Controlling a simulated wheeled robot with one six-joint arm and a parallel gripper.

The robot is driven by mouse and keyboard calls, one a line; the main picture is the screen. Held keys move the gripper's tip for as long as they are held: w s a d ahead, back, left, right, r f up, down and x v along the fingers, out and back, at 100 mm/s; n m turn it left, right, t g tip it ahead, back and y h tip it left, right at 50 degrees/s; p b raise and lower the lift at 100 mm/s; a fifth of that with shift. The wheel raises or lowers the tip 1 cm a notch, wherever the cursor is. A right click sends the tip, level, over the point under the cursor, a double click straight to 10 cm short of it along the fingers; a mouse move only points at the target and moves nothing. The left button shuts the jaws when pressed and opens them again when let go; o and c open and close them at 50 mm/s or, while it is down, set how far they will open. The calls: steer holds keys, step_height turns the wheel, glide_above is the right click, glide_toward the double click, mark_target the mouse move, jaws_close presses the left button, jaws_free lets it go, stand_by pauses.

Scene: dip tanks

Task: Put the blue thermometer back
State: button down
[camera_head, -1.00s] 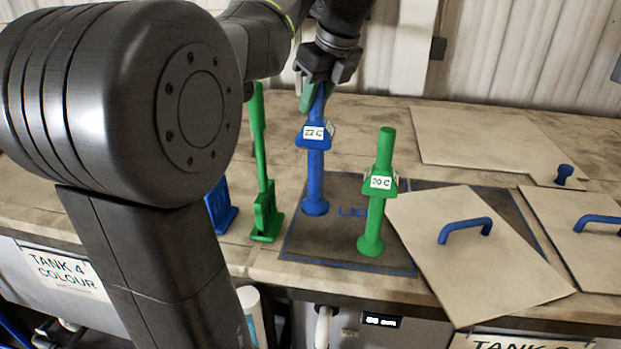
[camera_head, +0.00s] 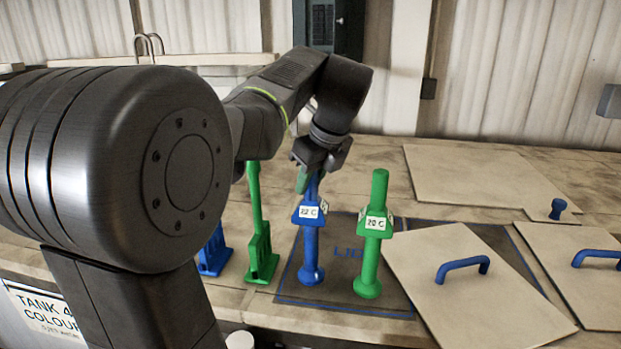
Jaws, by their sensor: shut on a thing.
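The blue thermometer (camera_head: 312,244) stands upright on a dark mat (camera_head: 345,287) with a blue outline and blue lettering. Its collar carries a label that reads 22 C. My gripper (camera_head: 308,180) comes down from above and is shut on the top of its stem. The thermometer's round foot is at the mat's left part and looks to be on or just above it; I cannot tell which. A green thermometer (camera_head: 373,245) labelled 20 C stands upright just to its right on the same mat.
A green paddle-like tool (camera_head: 261,250) and a blue one (camera_head: 213,252) stand left of the mat, partly behind my arm. A lid with a blue handle (camera_head: 450,300) lies over the mat's right side. Another lid (camera_head: 590,285) is further right. A large board (camera_head: 480,180) lies behind.

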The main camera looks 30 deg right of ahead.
steer(key=c, duration=1.1)
jaws_free()
steer(key=shift+c, duration=0.2)
steer(key=v, duration=1.2)
